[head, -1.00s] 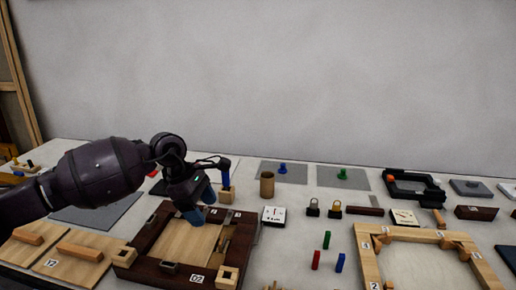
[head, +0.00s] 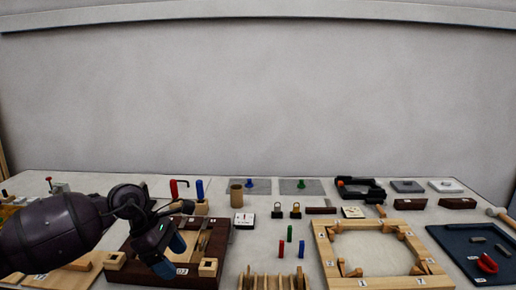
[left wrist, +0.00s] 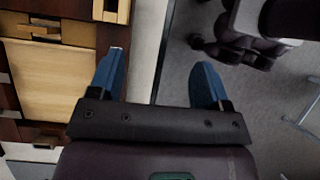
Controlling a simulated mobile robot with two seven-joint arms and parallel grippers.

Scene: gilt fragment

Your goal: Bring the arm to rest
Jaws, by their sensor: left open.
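My left arm comes in from the left in the head view. Its gripper (head: 170,256) has blue fingertips and hangs over the front left part of the dark wooden frame (head: 125,262). In the left wrist view my left gripper (left wrist: 158,82) is open, its two blue fingers spread with nothing between them. Below the fingers in that view lie the table edge and the grey floor, with the frame and its pale panel (left wrist: 48,80) at left. My right gripper is not in view.
A pale wooden frame (head: 322,244) with an octagonal opening lies right of centre. A slotted wooden rack (head: 262,283) stands at the front. Red, green and blue pegs (head: 281,249), padlocks (head: 295,211) and a brown cup (head: 236,195) stand between. A blue tray (head: 455,240) lies far right.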

